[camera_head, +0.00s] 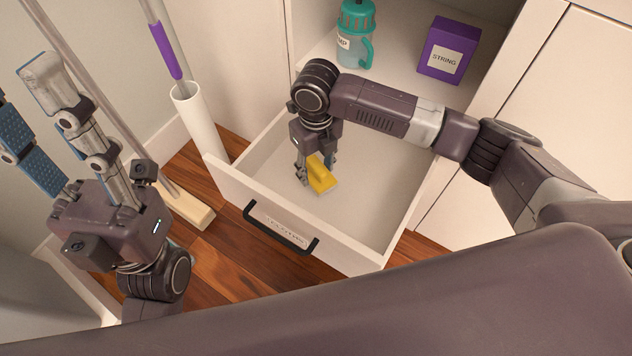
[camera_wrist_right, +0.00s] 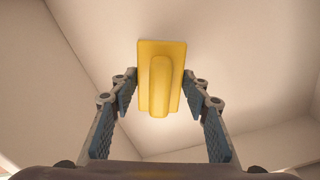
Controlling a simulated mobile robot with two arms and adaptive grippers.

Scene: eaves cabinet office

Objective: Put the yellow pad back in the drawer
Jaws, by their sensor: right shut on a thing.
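The yellow pad (camera_head: 321,177), a flat plate with a raised grip along its middle, is inside the open drawer (camera_head: 258,158). My right gripper (camera_head: 316,172) reaches down into the drawer and is shut on the pad. In the right wrist view, the pad (camera_wrist_right: 161,80) sits between the two fingertips, with the pale drawer floor beyond it. I cannot tell whether the pad touches the floor. My left gripper (camera_head: 45,115) is raised at the left, fingers spread, open and empty, away from the drawer.
The drawer front has a dark handle (camera_head: 280,228) and a label. A teal-lidded bottle (camera_head: 357,40) and a purple STRING box (camera_head: 449,52) stand on the cabinet shelf behind. A white tube (camera_head: 199,120) and a broom (camera_head: 185,207) stand left of the drawer. The drawer is otherwise bare.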

